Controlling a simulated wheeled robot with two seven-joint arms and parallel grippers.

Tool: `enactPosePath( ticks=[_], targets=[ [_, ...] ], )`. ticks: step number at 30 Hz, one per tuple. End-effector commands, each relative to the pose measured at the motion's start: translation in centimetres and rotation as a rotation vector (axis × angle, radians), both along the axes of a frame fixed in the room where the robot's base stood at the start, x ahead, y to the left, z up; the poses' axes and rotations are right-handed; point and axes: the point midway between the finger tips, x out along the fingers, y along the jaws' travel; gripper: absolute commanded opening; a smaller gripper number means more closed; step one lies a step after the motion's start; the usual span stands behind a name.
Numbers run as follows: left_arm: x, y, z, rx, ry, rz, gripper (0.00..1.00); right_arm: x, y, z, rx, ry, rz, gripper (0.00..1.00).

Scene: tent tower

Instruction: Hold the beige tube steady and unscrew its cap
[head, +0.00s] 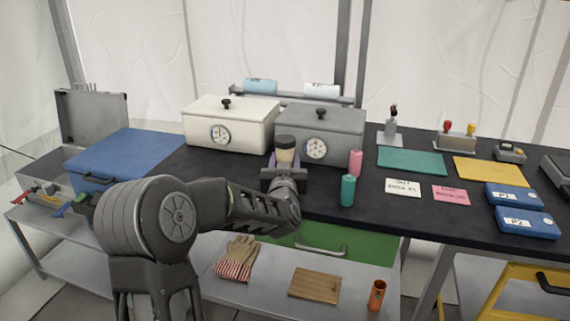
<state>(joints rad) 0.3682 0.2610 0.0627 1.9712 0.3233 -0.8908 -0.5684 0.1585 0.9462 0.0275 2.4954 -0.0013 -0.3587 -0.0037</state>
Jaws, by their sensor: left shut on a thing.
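The beige tube (286,155) stands upright in my left gripper (284,166), in front of the grey box near the middle of the table. Its dark cap (285,141) sits on top of it. My left gripper is shut on the tube, and its jaws and wrist hide the tube's lower part. I cannot tell whether the tube touches the table. My right gripper is not in view.
A teal tube (347,190) and a pink tube (355,163) stand close on the right. The white box (231,125) and grey box (320,134) with dials stand behind. A blue case (128,160) is on the left. Cards and mats lie on the right.

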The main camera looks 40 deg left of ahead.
Motion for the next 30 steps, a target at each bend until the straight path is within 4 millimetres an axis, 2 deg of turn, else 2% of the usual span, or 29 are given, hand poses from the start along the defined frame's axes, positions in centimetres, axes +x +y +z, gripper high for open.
enactPosePath(
  ticks=[1, 6, 17, 20, 30],
  targets=[
    [0.0, 0.0, 0.0, 0.0, 0.0, 0.0, 0.14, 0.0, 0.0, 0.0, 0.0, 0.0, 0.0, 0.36],
    [0.0, 0.0, 0.0, 0.0, 0.0, 0.0, 0.0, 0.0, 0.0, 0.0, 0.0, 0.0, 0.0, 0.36],
    [0.0, 0.0, 0.7, 0.001, -0.003, 0.001, 0.0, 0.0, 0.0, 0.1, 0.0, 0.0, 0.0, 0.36],
    [0.0, 0.0, 2.0, 0.001, -0.005, 0.001, 0.0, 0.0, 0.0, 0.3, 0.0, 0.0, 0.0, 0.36],
    [0.0, 0.0, 8.4, 0.001, -0.005, 0.001, 0.0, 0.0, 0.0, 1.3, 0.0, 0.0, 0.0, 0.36]
  ],
)
